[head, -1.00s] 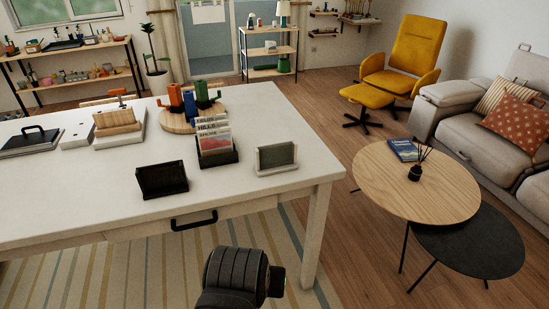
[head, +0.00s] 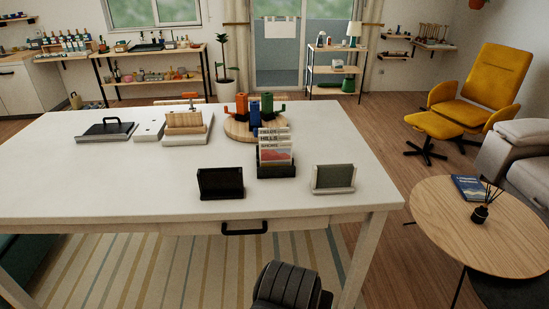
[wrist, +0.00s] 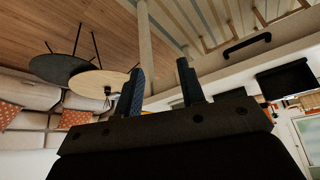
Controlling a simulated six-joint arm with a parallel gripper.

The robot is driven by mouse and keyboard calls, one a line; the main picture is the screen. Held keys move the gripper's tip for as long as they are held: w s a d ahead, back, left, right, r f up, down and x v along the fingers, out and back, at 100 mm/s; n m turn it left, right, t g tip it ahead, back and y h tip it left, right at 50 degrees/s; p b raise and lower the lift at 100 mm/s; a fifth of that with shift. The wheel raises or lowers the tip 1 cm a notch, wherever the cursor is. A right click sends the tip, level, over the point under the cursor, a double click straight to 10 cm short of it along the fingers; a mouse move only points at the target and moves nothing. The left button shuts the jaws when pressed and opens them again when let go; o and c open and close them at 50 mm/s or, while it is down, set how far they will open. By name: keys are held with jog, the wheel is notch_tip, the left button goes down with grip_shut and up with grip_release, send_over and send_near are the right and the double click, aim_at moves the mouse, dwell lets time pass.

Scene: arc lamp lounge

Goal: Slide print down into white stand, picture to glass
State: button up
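The white stand (head: 334,190) is near the table's front right corner and holds an upright grey-green panel (head: 333,176). A black stand (head: 220,183) with a dark panel is to its left. Upright prints (head: 275,150) with lettering and a red-and-pale picture stand in a black rack (head: 276,171) between and behind the two stands. My gripper (wrist: 162,88) is open and empty in the wrist view, with two dark fingers apart. It is away from the stands and the prints; its fingers do not show in the head view.
The white table (head: 120,190) has clear room at front left. A round wooden board (head: 238,133) with orange, blue and green items is behind the rack. Wooden blocks (head: 186,120) and a dark handled slab (head: 106,131) are at back left. A round wooden side table (head: 450,225) is right.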

dwell(0.3)
jog(key=w+d+r+m+t, duration=0.1)
jog(key=w+d+r+m, duration=0.35)
jog(key=w+r, duration=0.75)
jog(key=w+d+r+m, duration=0.2)
jog(key=w+d+r, duration=0.5)
jog(key=w+r, duration=0.5)
jog(key=m+g+y, duration=0.2)
jog(key=m+g, duration=0.4)
jog(key=m, duration=0.1)
send_over(276, 153)
notch_tip(276, 153, down, 11)
jog(key=f, duration=1.1)
jog(key=shift+w+d, duration=0.1)
jog(key=shift+w, duration=0.25)
jog(key=shift+f, duration=2.75)
